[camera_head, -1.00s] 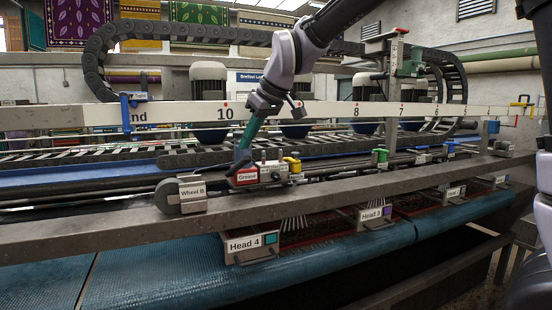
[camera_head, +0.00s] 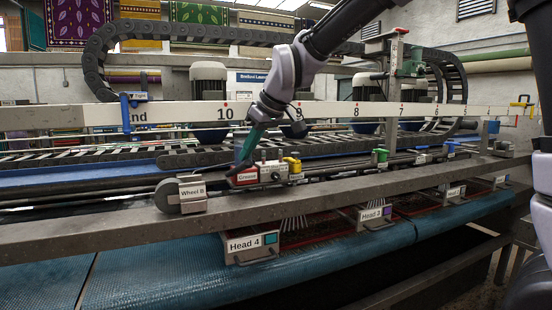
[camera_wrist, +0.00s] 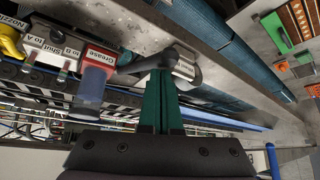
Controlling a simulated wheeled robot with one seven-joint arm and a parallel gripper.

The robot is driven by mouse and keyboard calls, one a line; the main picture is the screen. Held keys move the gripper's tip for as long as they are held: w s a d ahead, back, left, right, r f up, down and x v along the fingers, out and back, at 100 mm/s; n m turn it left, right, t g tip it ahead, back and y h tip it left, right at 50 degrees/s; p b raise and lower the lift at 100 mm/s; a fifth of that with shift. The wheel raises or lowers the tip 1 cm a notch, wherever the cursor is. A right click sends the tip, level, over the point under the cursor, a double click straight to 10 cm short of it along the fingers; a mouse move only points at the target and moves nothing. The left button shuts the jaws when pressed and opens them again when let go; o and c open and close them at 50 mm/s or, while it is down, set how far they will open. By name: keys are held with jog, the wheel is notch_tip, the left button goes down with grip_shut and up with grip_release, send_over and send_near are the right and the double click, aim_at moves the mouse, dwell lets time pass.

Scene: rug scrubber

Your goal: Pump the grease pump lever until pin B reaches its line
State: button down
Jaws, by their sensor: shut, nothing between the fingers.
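The grease pump (camera_head: 247,178) is a red block labelled Grease on the machine's rail. It also shows in the wrist view as a red and grey body (camera_wrist: 96,70). A dark lever-like bar (camera_wrist: 137,66) lies beside it at my fingertips; whether they touch it I cannot tell. My gripper (camera_wrist: 158,78) has teal fingers close together with nothing between them. In the head view my gripper (camera_head: 240,166) points down at the left end of the pump.
A unit labelled Wheel B (camera_head: 182,194) stands left of the pump on the grey front beam (camera_head: 110,227). A yellow fitting (camera_head: 292,164) is just right of the pump. A numbered white rail (camera_head: 290,110) runs behind my wrist. Labelled heads such as Head 4 (camera_head: 244,244) hang below.

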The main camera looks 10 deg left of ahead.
jog(key=shift+f, duration=2.5)
jog(key=shift+r, duration=5.05)
